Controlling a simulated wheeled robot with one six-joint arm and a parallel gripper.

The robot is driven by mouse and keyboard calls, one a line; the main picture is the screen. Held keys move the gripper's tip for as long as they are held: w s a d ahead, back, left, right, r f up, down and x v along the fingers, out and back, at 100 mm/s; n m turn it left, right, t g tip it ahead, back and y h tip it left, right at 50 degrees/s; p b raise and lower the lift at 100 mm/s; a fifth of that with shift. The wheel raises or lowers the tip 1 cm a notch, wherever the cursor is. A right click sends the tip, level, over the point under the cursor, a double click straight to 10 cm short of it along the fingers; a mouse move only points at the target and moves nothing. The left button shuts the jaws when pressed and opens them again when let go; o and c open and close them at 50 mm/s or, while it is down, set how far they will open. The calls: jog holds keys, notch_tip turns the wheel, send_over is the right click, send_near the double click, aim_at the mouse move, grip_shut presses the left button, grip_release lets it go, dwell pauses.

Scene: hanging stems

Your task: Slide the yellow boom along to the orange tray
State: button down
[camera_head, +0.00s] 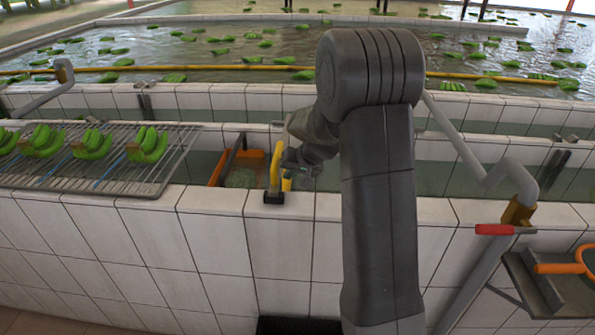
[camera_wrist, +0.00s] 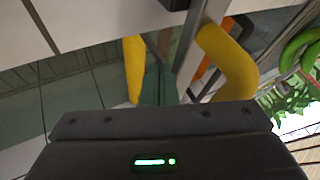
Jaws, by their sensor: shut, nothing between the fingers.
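A curved yellow piece (camera_head: 275,167) stands on a black foot on the tiled wall's top; it appears to be the yellow boom's handle. It shows large in the wrist view (camera_wrist: 227,62), right of centre. A second yellow piece (camera_wrist: 134,68) shows left of centre there, and low beside my gripper in the head view (camera_head: 287,184). The orange tray (camera_head: 217,170) lies in the trough just left of the handle, its inside partly water-coloured. My gripper (camera_head: 291,160) is shut and empty, close to the handle's right side; its fingertips are hard to make out and contact cannot be told.
A wire rack (camera_head: 125,178) with green banana bunches lies left of the tray. A grey bent pipe (camera_head: 485,170) and a red-handled lever (camera_head: 494,230) stand right of my arm. A long yellow pole (camera_head: 230,68) crosses the pool behind. My arm hides the trough's middle.

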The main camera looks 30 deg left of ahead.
aim_at(280, 174)
jog(key=shift+s+a, duration=0.1)
jog(key=shift+s+a+r, duration=0.1)
jog(key=shift+s+a, duration=0.25)
jog(key=shift+a, duration=0.25)
jog(key=shift+s+a, duration=0.35)
jog(key=shift+a, duration=0.25)
jog(key=shift+w, duration=0.1)
